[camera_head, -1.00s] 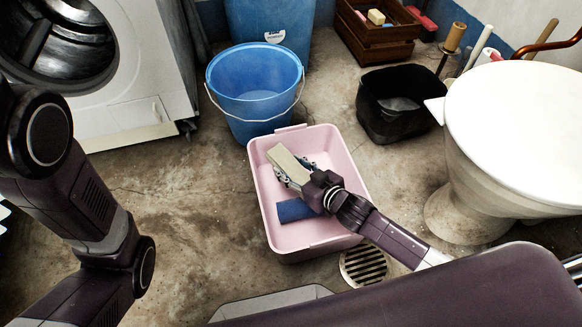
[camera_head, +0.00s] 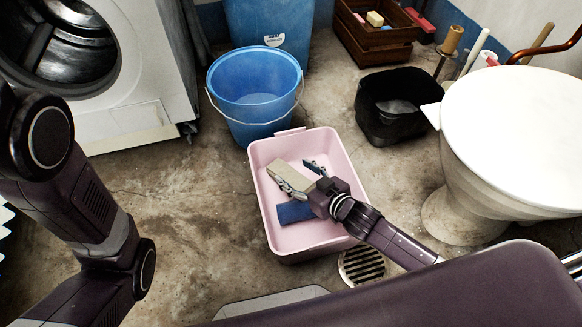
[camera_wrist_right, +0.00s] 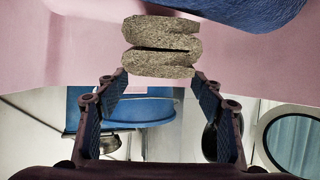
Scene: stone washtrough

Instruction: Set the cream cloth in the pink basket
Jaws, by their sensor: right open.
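The pink basket (camera_head: 352,190) stands on the floor in the middle of the head view. The cream cloth (camera_head: 285,172), a folded bar, is inside it, near its left side. My right gripper (camera_head: 298,174) reaches into the basket from the lower right, with its fingers spread apart around the cloth's near part. In the right wrist view the folded end of the cloth (camera_wrist_right: 160,45) shows just beyond the open fingertips (camera_wrist_right: 160,80). Whether the cloth lies flat on the basket floor is hard to tell. My left arm shows at the left edge, but its gripper is out of view.
A dark blue cloth (camera_head: 294,213) lies in the basket beside the cream one. A blue bucket (camera_head: 255,95) stands close behind the basket. A black bin (camera_head: 388,120) and a white-topped pedestal (camera_head: 510,130) are to the right. The floor left of the basket is clear.

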